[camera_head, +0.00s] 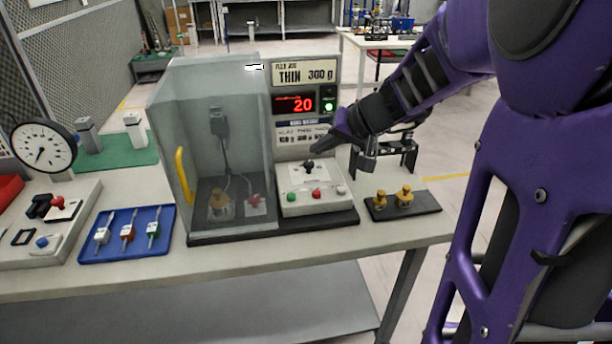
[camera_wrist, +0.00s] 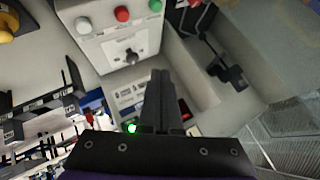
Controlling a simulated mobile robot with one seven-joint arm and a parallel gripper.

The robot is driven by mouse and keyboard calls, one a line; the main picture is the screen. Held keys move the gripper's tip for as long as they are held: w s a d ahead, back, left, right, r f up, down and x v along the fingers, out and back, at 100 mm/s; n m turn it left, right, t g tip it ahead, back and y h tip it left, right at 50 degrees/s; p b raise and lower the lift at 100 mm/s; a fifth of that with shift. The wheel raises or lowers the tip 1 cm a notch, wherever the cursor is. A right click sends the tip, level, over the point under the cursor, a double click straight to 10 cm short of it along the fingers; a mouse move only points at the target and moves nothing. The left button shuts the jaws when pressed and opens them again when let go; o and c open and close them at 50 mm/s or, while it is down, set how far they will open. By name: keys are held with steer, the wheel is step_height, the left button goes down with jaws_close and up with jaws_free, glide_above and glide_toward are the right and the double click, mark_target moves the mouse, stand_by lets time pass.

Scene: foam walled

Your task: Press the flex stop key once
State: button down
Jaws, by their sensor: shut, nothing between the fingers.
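The control box (camera_head: 312,197) is pale grey and stands on a dark base beside the clear-walled chamber. Its front has a green button (camera_head: 291,196), a red button (camera_head: 316,194) and a white button (camera_head: 341,190); a black knob (camera_head: 309,166) sits on top. In the wrist view the red button (camera_wrist: 122,14) and the black knob (camera_wrist: 131,57) also show. I cannot read which one is the stop key. My gripper (camera_head: 326,143) is shut and empty, above and behind the box top. Its closed fingertips (camera_wrist: 160,76) appear near the knob, apart from the buttons.
The tester panel (camera_head: 305,75) reads "THIN 300 g", with a red "20" display (camera_head: 294,103) and a lit green lamp (camera_head: 328,106). A chamber with a yellow handle (camera_head: 184,175) stands left. A blue tray (camera_head: 125,250) and brass weights (camera_head: 404,196) flank it.

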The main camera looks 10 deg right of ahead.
steer(key=shift+f, duration=0.15)
steer(key=b, duration=0.4)
glide_above(317, 194)
steer(key=f, duration=0.6)
steer(key=shift+s+d+f, duration=0.15)
steer(key=shift+s+d, duration=0.1)
steer(key=shift+d, duration=0.05)
steer(key=shift+f, duration=1.15)
stand_by(0.4)
steer(key=shift+f, duration=0.4)
steer(key=shift+f, duration=0.55)
stand_by(0.6)
steer(key=shift+r, duration=0.95)
